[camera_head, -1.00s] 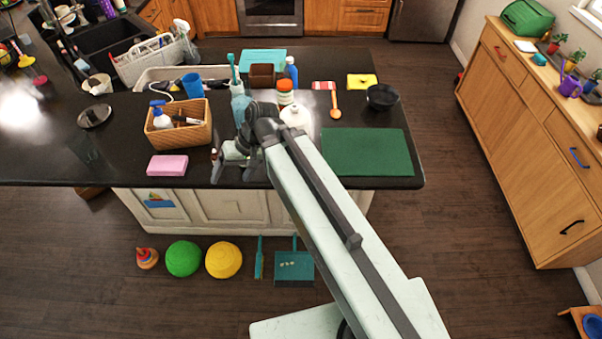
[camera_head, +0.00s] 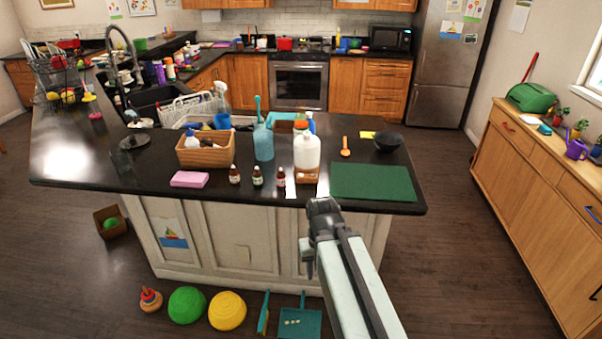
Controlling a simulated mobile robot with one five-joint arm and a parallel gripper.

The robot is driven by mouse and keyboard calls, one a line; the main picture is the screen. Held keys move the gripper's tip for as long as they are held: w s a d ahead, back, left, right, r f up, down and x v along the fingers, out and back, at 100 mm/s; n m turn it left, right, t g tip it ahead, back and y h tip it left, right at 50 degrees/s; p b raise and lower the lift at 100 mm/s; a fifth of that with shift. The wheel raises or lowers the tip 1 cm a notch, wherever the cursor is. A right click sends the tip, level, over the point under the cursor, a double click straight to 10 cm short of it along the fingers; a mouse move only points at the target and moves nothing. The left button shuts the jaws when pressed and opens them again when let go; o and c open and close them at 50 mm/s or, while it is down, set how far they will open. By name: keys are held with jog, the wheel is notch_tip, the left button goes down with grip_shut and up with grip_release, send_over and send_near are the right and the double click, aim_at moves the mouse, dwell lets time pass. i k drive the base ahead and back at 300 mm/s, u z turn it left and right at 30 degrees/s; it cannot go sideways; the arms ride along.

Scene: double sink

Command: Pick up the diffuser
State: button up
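A white rounded bottle-like thing (camera_head: 306,150), with a wood-coloured part beneath it, stands near the front of the black island counter (camera_head: 400,207). It is probably the diffuser, but I cannot be sure. Several small dark bottles, one of them a small dark bottle (camera_head: 257,176), stand to its left. My gripper (camera_head: 312,250) is at the end of my arm, in front of the counter edge and below the white thing in the picture. It looks apart from it. Its fingers are small and partly hidden by the wrist, so their opening is unclear.
A green mat (camera_head: 372,181) lies to the right, a black bowl (camera_head: 388,142) behind it. A blue-green bottle (camera_head: 263,142), a wicker basket (camera_head: 205,150) and a pink sponge (camera_head: 189,179) are to the left. Balls and a dustpan (camera_head: 293,322) lie on the floor.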

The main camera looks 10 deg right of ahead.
aim_at(306, 164)
jog(key=u, duration=4.1)
jog(key=k, duration=2.45)
jog(key=z, duration=0.5)
